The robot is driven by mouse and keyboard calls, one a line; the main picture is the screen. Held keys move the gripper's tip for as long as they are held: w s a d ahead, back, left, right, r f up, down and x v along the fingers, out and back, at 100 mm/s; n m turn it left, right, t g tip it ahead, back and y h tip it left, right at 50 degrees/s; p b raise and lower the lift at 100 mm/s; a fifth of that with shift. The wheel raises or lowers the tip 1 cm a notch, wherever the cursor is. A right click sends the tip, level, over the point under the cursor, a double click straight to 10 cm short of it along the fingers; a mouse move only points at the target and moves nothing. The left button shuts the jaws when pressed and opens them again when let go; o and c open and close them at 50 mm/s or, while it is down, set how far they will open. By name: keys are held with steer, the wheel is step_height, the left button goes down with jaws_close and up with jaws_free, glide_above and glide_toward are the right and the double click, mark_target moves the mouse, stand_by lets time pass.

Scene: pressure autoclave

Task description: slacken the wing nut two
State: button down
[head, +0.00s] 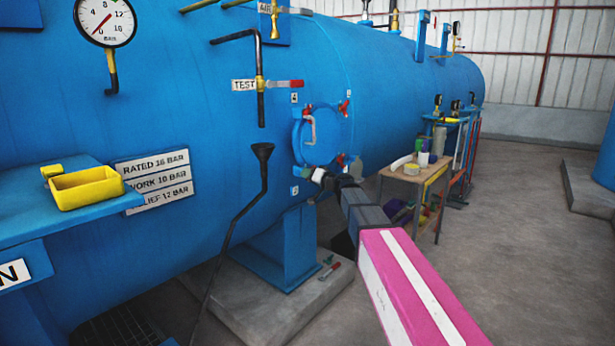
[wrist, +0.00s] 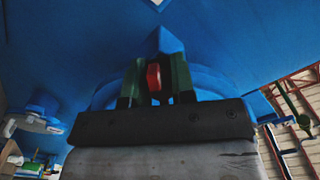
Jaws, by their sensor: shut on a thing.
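A round blue hatch (head: 322,135) with a bent handle sits on the side of the blue pressure vessel. Red wing nuts show at its upper left (head: 308,108) and upper right (head: 343,107).
A red-handled test valve (head: 285,84) and a dark funnel pipe (head: 262,170) are left of the hatch. A small table (head: 402,176) with bottles stands right of my arm. A yellow tray (head: 87,188) sits on a blue shelf at left. Concrete floor at right is clear.

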steer(key=shift+f+n, duration=0.1)
steer(key=shift+n, duration=0.5)
steer(key=c, duration=1.2)
jaws_free()
steer(key=shift+c, duration=0.2)
steer(key=v, duration=1.1)
